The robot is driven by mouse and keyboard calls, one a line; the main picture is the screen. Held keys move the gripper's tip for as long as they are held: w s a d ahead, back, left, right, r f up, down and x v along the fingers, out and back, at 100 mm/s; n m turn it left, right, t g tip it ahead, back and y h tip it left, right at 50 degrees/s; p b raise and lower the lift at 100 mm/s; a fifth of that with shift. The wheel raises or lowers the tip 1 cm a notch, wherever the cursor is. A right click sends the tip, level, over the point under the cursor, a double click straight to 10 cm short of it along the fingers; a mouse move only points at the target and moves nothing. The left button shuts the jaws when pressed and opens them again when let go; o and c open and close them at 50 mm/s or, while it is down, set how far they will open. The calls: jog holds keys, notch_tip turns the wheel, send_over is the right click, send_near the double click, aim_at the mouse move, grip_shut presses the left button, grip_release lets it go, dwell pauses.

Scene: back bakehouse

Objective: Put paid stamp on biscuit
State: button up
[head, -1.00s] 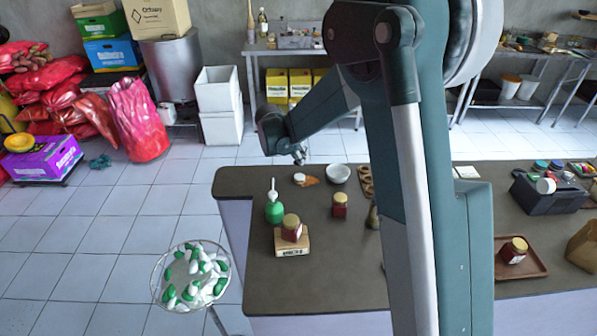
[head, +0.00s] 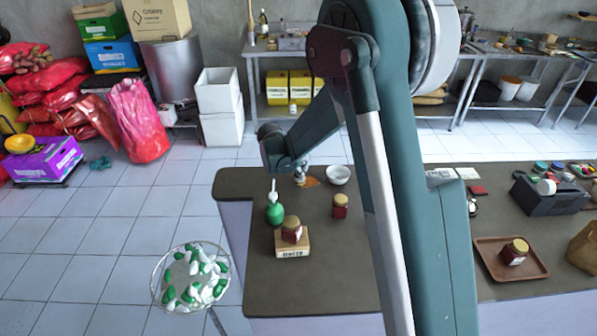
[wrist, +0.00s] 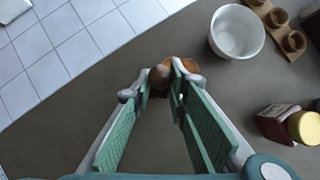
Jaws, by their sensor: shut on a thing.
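My gripper (head: 300,176) is low over the far left part of the counter. In the wrist view its fingers (wrist: 161,84) are closed on a rounded brown knob, which looks like the handle of the paid stamp (wrist: 160,74). The stamp's base and face are hidden. A flat orange-brown thing, which looks like the biscuit (wrist: 187,65), lies just beyond the fingertips, partly covered by them. It also shows in the head view (head: 313,182), right beside the gripper. I cannot tell whether stamp and biscuit touch.
A white bowl (head: 338,174) stands close right of the gripper. A red jar (head: 340,207) is nearer, with a green bottle (head: 275,213) and a labelled wooden block (head: 293,252) bearing another jar. A brown tray (head: 485,262) is at right.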

jog(key=shift+f, duration=0.5)
jog(key=shift+f, duration=0.2)
jog(key=o, duration=0.8)
jog(key=shift+o, duration=0.2)
jog(key=shift+r, duration=0.15)
jog(key=shift+r, duration=0.15)
jog(key=v, duration=1.2)
